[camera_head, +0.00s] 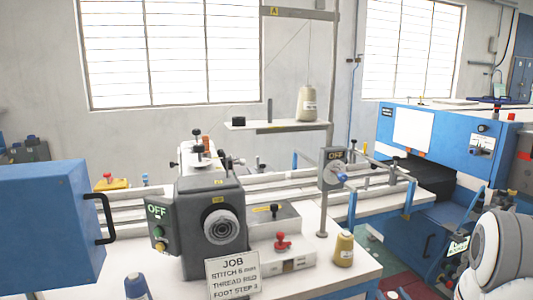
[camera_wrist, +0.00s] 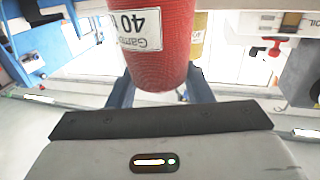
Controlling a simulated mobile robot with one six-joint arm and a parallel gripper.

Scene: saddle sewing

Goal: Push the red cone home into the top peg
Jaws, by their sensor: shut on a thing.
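The red cone (camera_wrist: 165,60) is large in the wrist view, with a white label (camera_wrist: 138,29) that reads upside down. My gripper (camera_wrist: 162,88) is shut on it, with a blue finger on each side of its lower part. The cone's upper end is cut off by the frame edge. In the head view, a bare dark peg (camera_head: 270,111) stands upright on the left part of a white raised shelf (camera_head: 245,125). The red cone and my gripper do not show in the head view, so their distance from the peg cannot be told.
A cream cone (camera_head: 307,104) stands on the shelf's right part, beside the upright post (camera_head: 331,80). Below are the sewing machine (camera_head: 210,225), a job sign (camera_head: 233,276) and a tan cone (camera_head: 344,250) on the white table. A blue machine (camera_head: 440,145) stands at right.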

